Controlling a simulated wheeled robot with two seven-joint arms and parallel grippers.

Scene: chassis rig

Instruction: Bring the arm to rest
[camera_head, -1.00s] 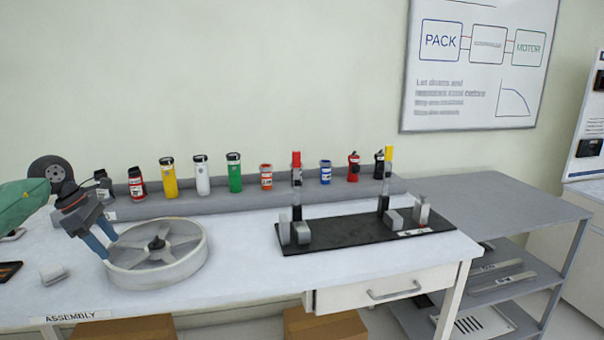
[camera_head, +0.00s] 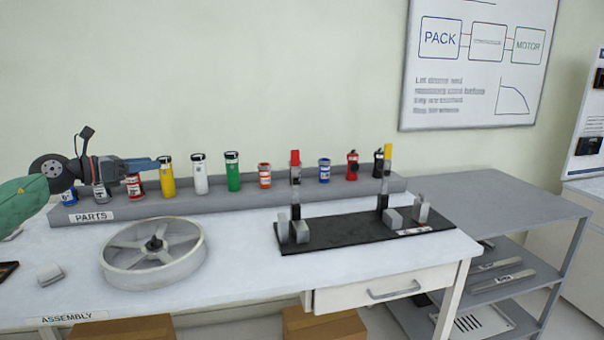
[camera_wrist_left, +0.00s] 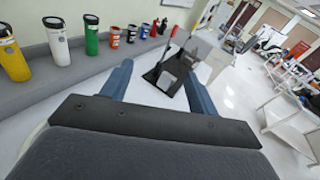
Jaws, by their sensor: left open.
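My left gripper (camera_head: 146,164) is raised at the left in the head view, in front of the parts shelf and its small cans. Its blue fingers point to the right. In the left wrist view the two blue fingers (camera_wrist_left: 158,88) stand wide apart with nothing between them. The gripper is open and empty. My right gripper is not in view.
A grey wheel (camera_head: 110,262) lies on the white table (camera_head: 240,265). A black fixture plate (camera_head: 345,234) with upright red-topped and yellow-topped posts stands to the right. Several coloured cans line the grey parts shelf (camera_head: 130,208). A small grey block (camera_head: 50,275) lies at the left.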

